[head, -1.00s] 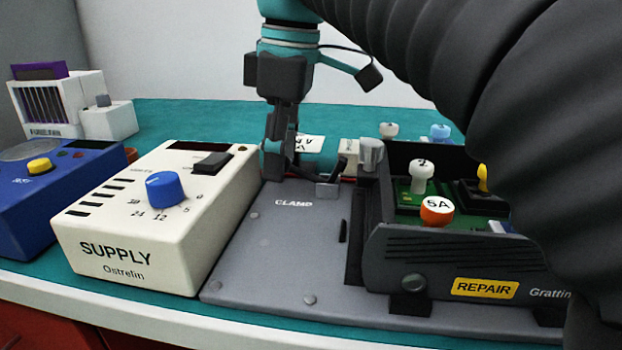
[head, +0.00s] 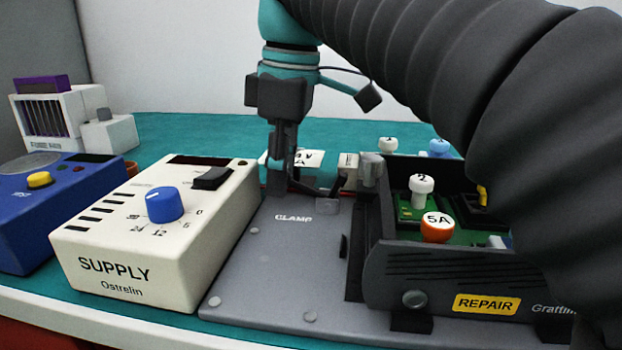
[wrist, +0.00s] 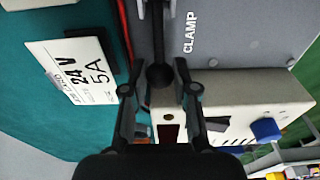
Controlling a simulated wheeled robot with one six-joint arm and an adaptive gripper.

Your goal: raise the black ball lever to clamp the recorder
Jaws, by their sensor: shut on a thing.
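My gripper (head: 280,188) is at the back left of the grey clamp plate (head: 262,262), just behind the CLAMP lettering. In the wrist view my gripper (wrist: 158,92) is shut on the black ball (wrist: 160,77) of the lever, with a finger on each side. The lever's dark rod (wrist: 158,30) runs from the ball across the plate edge. In the head view the fingers largely hide the ball, and a dark linkage (head: 318,188) shows to their right. The recorder (head: 445,270), a dark open-topped case with a yellow REPAIR label, sits on the plate's right side.
The cream SUPPLY box (head: 150,240) with a blue knob stands close left of the plate. A blue device (head: 55,215) is farther left. A white 24 V 5A card (wrist: 75,72) lies behind the plate. My arm covers the right side.

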